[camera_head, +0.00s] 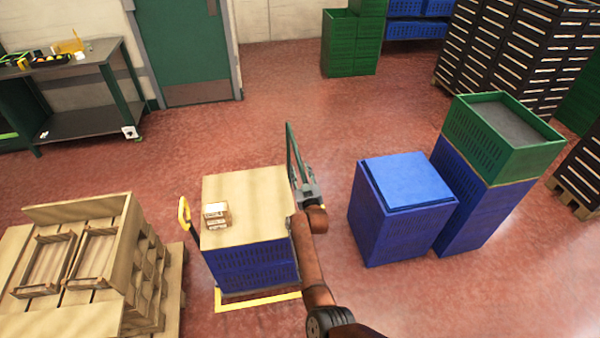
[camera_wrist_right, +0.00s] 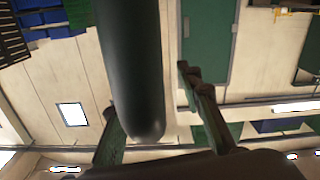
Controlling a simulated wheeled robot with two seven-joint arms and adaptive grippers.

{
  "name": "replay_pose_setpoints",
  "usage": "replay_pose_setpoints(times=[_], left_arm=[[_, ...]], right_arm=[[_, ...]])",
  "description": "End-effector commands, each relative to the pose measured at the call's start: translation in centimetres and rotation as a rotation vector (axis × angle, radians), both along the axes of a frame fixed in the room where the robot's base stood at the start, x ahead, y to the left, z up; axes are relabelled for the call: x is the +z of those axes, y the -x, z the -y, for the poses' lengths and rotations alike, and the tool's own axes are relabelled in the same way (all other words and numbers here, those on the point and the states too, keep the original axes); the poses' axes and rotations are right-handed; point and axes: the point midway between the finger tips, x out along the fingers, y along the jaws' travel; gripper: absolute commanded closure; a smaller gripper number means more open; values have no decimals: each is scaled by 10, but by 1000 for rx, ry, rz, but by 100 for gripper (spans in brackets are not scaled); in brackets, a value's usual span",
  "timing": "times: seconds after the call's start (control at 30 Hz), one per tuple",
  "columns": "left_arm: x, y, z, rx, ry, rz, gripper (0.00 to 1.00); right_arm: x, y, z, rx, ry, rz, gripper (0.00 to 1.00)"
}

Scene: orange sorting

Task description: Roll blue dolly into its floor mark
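The blue dolly (camera_head: 250,268) carries a flat tan top and stands at lower middle in the head view, over a yellow floor mark (camera_head: 258,300) whose front edge shows; the rest of the mark is hidden. A green bar (camera_head: 294,150) rises at the load's right side. My right gripper (camera_head: 308,188) is at this bar's lower part, beside the load. In the right wrist view, a dark green bar (camera_wrist_right: 130,60) comes down between the spread fingers, with a gap to the right finger (camera_wrist_right: 197,88). The gripper looks open. My left gripper is not in view.
Small boxes (camera_head: 216,214) sit on the dolly's load, and a yellow handle (camera_head: 186,216) stands at its left. A wooden pallet stack (camera_head: 130,250) is close on the left. Blue crates (camera_head: 405,215) stand on the right. Red floor is open behind.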

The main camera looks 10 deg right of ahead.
Motion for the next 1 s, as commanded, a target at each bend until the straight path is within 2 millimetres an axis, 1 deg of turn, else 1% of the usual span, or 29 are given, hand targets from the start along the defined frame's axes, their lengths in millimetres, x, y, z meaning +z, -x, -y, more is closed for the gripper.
replay_pose_setpoints(times=[0.03, 0.3, 0.43, 0.63, 1.0], left_arm=[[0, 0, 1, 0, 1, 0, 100], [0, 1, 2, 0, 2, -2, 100], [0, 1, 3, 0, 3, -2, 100], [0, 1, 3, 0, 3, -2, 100], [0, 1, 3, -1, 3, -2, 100]], right_arm=[[10, 0, 0, 0, 0, 5, 67], [61, 0, -1, 1, 0, 5, 67], [79, 0, -2, 1, 0, 2, 67], [90, 0, -2, 1, 0, 1, 67], [90, 0, -2, 1, 0, 0, 67]])
